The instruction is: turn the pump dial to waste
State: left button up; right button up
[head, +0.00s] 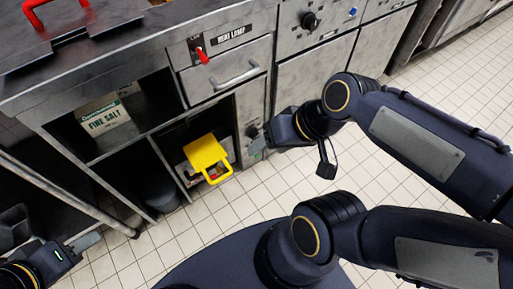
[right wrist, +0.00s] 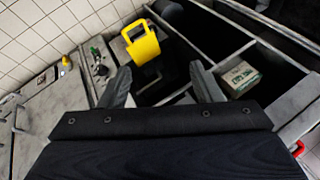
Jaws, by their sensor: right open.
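A black dial (head: 252,131) sits on a narrow metal panel right of the open shelves. It also shows in the right wrist view (right wrist: 101,70), beyond and left of the left-hand finger. Its label and pointer setting are too small to read. Another black knob (head: 311,20) is on the upper panel; I cannot tell from labels which is the pump dial. My right gripper (head: 257,146) is close to the lower dial; its fingers (right wrist: 162,87) are spread with nothing between them. My left gripper (head: 85,242) is at the lower left, away from the dials, its jaws unclear.
A yellow handled object (head: 206,152) sticks out of the lower shelf beside the panel. A Fire Salt box (head: 104,118) stands on the upper shelf. A red switch (head: 201,55) and drawer handle (head: 236,76) are under the heat lamp label. The tiled floor (head: 240,205) is clear.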

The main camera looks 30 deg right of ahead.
aim_at(256, 137)
jog(key=w+d+f+m+t+y, duration=0.1)
jog(key=w+f+m+t+y, duration=0.1)
jog(key=w+f+m+y, duration=1.25)
jog(key=w+d+f+m+t+h, duration=0.2)
jog(key=d+f+m+t+h, duration=0.2)
jog(key=f+m+h, duration=0.45)
jog(key=w+d+f+m+t+h+b, duration=0.15)
jog(key=d+f+m+t+h, duration=0.3)
jog(key=f, duration=0.65)
jog(key=w+d+f+m+t+h, duration=0.3)
jog(key=f+m+h, duration=0.35)
jog(key=f, duration=0.25)
jog(key=shift+m, duration=0.3)
jog(key=w+b, duration=0.1)
jog(key=w, duration=0.6)
jog(key=shift+a+f, duration=0.1)
jog(key=shift+f, duration=0.05)
pick_arm(q)
notch_tip(256, 137, down, 5)
jog(key=shift+r, duration=0.15)
pick_arm(e)
jog(key=c, duration=0.9)
